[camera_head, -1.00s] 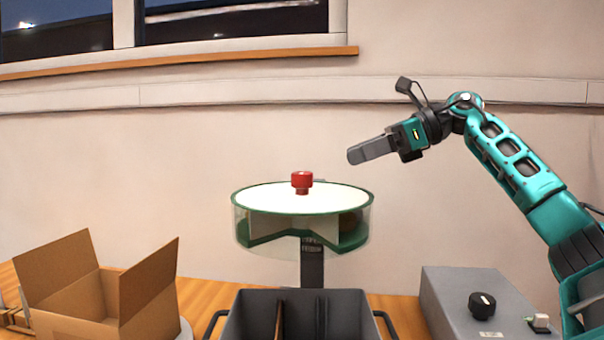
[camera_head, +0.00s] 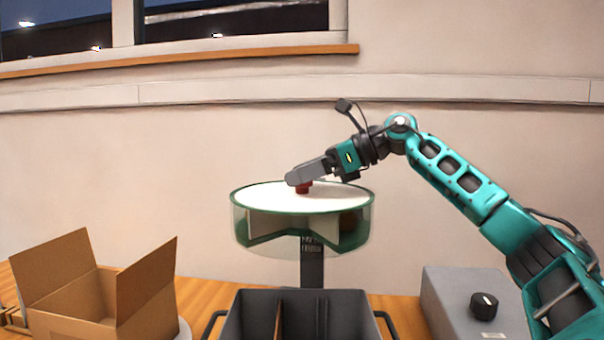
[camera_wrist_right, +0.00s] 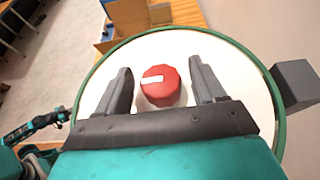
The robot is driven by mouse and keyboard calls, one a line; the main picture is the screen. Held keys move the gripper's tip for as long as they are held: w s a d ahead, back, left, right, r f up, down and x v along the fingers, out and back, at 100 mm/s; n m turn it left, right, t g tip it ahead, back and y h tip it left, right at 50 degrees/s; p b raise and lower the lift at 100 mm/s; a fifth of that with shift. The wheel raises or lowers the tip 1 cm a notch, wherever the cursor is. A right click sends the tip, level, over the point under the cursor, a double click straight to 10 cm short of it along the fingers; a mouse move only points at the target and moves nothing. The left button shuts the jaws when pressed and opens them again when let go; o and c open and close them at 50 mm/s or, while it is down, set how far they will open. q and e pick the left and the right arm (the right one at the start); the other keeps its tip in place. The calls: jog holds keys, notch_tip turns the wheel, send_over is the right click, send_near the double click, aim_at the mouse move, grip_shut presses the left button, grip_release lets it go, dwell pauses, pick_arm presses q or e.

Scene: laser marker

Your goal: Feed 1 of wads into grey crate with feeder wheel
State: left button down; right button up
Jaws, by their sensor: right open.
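The feeder wheel (camera_head: 265,201) has a white top, a green rim and clear sides, and stands on a dark post. Its red knob (camera_wrist_right: 160,86) with a white mark lies between the open fingers of my right gripper (camera_wrist_right: 161,85) in the right wrist view. In the head view the right gripper (camera_head: 293,179) covers the top of the knob, and I cannot tell whether the fingers touch it. The grey crate (camera_head: 350,312) stands below the wheel with a divider inside. Something brown shows in the wheel's right compartment (camera_head: 350,222); I cannot make out a wad.
An open cardboard box (camera_head: 62,285) stands at the left on the wooden table (camera_head: 205,300). A grey control box (camera_head: 455,292) with a black dial (camera_head: 484,306) stands at the right, partly behind my right arm. Some bare table shows beside the crate.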

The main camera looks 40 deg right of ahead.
jog(key=shift+w+a+f, duration=0.1)
jog(key=shift+w+a, duration=0.05)
grip_shut()
dwell(0.7)
